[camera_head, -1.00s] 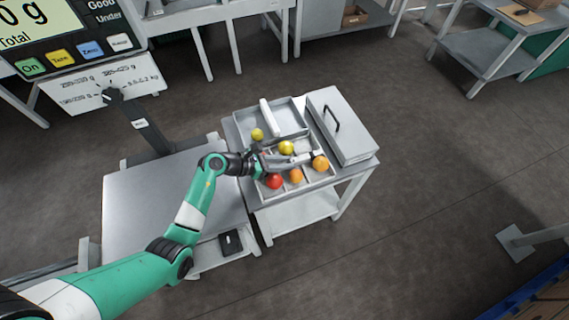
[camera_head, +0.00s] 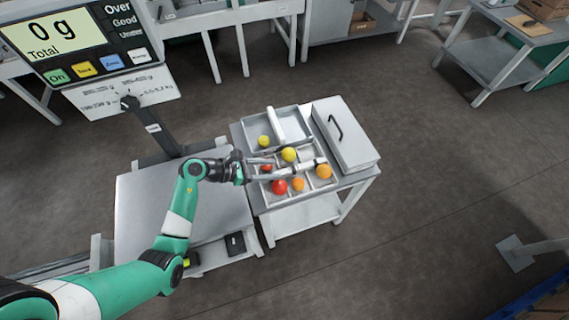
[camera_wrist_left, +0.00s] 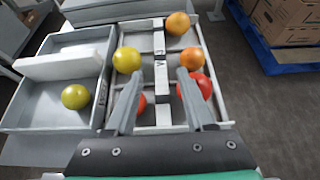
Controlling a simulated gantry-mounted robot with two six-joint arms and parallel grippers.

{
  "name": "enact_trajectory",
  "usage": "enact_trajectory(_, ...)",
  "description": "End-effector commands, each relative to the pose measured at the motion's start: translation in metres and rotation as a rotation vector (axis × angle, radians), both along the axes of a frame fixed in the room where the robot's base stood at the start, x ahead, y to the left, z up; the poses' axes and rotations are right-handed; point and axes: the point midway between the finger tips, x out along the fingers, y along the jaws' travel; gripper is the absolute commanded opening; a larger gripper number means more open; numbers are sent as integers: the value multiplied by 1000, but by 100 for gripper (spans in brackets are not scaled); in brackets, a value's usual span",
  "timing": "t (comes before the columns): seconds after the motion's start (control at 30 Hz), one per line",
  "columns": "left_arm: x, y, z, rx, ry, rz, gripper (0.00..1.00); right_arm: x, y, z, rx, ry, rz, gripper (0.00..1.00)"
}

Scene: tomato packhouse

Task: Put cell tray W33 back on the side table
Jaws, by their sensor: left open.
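The cell tray (camera_head: 309,152), a pale divided tray, rests on the side table (camera_head: 349,182) with several yellow, orange and red tomatoes in its cells. In the left wrist view the tray (camera_wrist_left: 146,42) has a raised middle bar (camera_wrist_left: 161,75) with a label that is too small to read surely. My left gripper (camera_head: 285,167) is open and empty over the near left part of the tray. Its fingers (camera_wrist_left: 158,95) show on either side of the bar, apart from it. They partly hide a red tomato (camera_wrist_left: 202,86) and an orange-red one (camera_wrist_left: 141,104). My right gripper is out of view.
A grey tray (camera_head: 251,124) with a white bar and one yellow-green tomato (camera_head: 263,141) sits beside the cell tray. A lidded grey case (camera_head: 345,135) is at the right. A scale platform (camera_head: 150,205) stands left; its display (camera_head: 55,36) reads 0 g.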

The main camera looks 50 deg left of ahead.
Motion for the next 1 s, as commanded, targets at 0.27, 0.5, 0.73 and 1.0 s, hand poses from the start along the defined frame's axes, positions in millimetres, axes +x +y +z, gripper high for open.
enact_trajectory(0.27, -36, 15, 23, 0, -1, 1, 54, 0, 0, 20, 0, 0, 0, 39)
enact_trajectory(0.5, -38, 16, 22, 0, -1, -2, 54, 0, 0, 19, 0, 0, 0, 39)
enact_trajectory(0.73, -32, 16, 30, -5, -25, 4, 54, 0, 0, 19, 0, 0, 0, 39)
enact_trajectory(1.0, 43, 1, 230, -275, -561, 87, 54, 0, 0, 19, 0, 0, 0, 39)
